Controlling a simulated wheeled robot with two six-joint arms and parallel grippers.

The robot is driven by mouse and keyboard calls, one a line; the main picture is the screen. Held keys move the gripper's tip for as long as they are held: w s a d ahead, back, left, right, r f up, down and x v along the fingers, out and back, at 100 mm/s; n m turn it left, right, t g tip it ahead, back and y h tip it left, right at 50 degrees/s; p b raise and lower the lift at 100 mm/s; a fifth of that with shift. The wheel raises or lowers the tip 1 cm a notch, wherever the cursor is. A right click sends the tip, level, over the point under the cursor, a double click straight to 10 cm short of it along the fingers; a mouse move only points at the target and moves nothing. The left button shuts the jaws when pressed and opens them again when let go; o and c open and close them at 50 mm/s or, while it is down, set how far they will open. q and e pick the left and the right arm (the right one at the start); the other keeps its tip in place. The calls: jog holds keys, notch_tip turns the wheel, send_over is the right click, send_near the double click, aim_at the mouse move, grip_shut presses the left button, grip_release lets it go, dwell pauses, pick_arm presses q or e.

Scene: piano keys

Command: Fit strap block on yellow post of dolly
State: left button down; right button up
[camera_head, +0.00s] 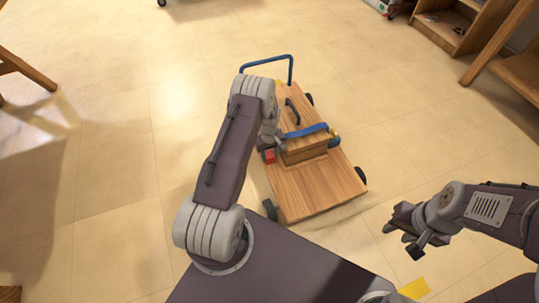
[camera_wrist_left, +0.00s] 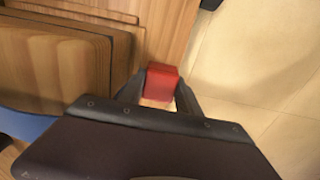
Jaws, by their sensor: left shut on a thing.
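The wooden dolly (camera_head: 315,195) stands on the floor, with a wooden case (camera_head: 304,151) on its deck. A blue strap (camera_head: 306,131) lies across the case; part of it shows in the left wrist view (camera_wrist_left: 22,124). My left gripper (camera_wrist_left: 161,88) is shut on a red block, the strap block (camera_wrist_left: 163,78), beside the case at the dolly's left side. The block also shows in the head view (camera_head: 269,156). A small yellow part (camera_head: 334,139) shows at the strap's right end. My arm hides the dolly's left side, and I see no yellow post there. My right gripper (camera_head: 402,239) is open and empty.
The dolly has a blue push handle (camera_head: 266,63) at its far end and dark wheels (camera_head: 360,175). A yellow patch (camera_head: 414,288) lies at the bottom right. Wooden shelves (camera_head: 452,22) stand at the upper right. The floor around the dolly is clear.

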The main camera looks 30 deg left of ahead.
pick_arm(q)
jog(key=shift+f, duration=0.3)
jog(key=shift+c, duration=1.9)
grip_release()
notch_tip(320, 180, up, 7)
jog(key=p, duration=0.6)
jog(key=shift+r, duration=0.15)
